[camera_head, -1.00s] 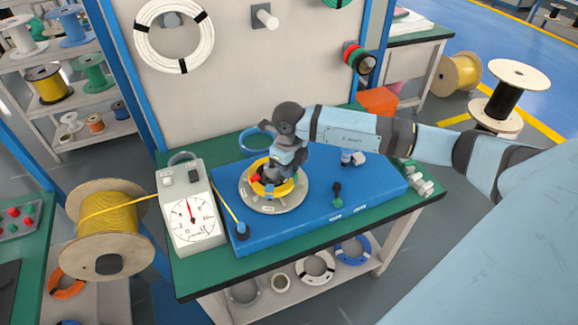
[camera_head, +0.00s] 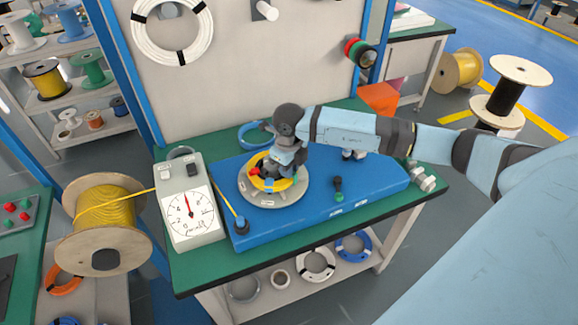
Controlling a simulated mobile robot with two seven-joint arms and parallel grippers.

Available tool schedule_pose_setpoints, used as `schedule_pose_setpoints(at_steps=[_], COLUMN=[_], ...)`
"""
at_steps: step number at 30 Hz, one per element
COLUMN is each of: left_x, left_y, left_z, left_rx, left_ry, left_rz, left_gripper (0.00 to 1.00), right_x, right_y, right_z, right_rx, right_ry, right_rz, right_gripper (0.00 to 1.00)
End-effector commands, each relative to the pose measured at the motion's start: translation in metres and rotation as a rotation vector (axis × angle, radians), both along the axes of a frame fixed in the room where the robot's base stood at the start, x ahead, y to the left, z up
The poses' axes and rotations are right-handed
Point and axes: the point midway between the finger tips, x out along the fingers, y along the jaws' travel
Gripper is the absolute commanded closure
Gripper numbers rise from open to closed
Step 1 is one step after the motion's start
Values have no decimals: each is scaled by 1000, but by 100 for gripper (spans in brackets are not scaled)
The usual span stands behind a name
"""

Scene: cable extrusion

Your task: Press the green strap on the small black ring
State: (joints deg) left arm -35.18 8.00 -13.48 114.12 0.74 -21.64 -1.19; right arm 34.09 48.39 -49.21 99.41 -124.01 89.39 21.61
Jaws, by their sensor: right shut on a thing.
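My right gripper (camera_head: 267,178) points down over the yellow coil (camera_head: 287,185) on the round grey disc (camera_head: 292,196). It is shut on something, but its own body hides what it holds. A red piece (camera_head: 254,172) and a blue piece (camera_head: 267,187) show at the coil beside the fingers. I cannot make out the green strap or the small black ring for certain; the middle of the coil is hidden. A dark piece with a green part (camera_head: 337,185) stands on the blue base (camera_head: 315,206), right of the disc. My left gripper is not in view.
A grey box with a dial (camera_head: 190,216) stands left of the blue base. A yellow cable (camera_head: 226,202) runs to a dark blue fitting (camera_head: 241,226). A blue ring (camera_head: 249,143) lies behind the disc. The base's right part is fairly clear.

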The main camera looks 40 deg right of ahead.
Motion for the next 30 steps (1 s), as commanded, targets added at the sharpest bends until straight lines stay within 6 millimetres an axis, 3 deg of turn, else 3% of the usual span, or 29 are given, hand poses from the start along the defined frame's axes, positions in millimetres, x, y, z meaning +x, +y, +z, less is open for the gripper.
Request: schedule_pose_setpoints(at_steps=[30], left_x=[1], left_y=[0], left_z=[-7], left_rx=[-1], left_ry=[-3], left_rz=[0], left_gripper=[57], right_x=[0], right_y=[0], right_z=[-11], right_rx=[0], right_ry=[0], right_rz=[0], right_gripper=[96])
